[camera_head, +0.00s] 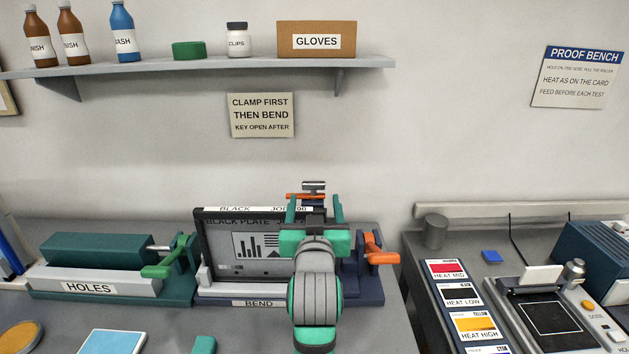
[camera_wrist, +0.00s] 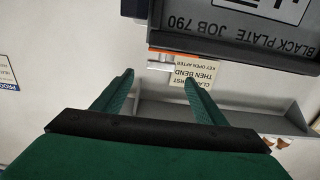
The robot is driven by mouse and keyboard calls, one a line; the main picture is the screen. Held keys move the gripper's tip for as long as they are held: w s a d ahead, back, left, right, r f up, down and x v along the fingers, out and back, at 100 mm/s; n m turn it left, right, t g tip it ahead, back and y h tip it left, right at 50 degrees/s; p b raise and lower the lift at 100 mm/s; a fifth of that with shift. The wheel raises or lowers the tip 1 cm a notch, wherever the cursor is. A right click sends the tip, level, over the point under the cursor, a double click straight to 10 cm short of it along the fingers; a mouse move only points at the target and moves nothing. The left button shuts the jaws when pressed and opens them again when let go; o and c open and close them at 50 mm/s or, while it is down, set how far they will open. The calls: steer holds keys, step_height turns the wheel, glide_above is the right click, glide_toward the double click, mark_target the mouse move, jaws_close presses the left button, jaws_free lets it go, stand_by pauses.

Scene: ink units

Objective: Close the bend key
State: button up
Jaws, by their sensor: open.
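The bend unit (camera_head: 258,303), labelled BEND, stands on the bench with a dark framed plate marked BLACK PLATE JOB 790 (camera_head: 220,240) upright in it. A small orange bar with a silver piece (camera_head: 313,184) shows above the plate's right part; it also shows in the wrist view (camera_wrist: 160,67). An orange lever (camera_head: 378,257) is at the unit's right end. I cannot tell for sure which of these is the bend key. My gripper (camera_head: 314,203) is open and empty, in front of the plate's right part; its fingers (camera_wrist: 159,76) lie either side of the orange-and-silver piece in the picture, not visibly touching it.
The HOLES unit (camera_head: 90,288) with a green lever (camera_head: 170,260) stands at the left. Heat cards (camera_head: 470,325) and a heater device (camera_head: 550,315) are on the right bench. A shelf (camera_head: 200,68) with bottles and a GLOVES box (camera_head: 316,40) hangs above.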

mark_target(315, 186)
steer(key=w, duration=0.9)
steer(key=shift+w+a, duration=0.1)
steer(key=shift+w, duration=0.25)
steer(key=c, duration=1.5)
steer(key=shift+d, duration=0.2)
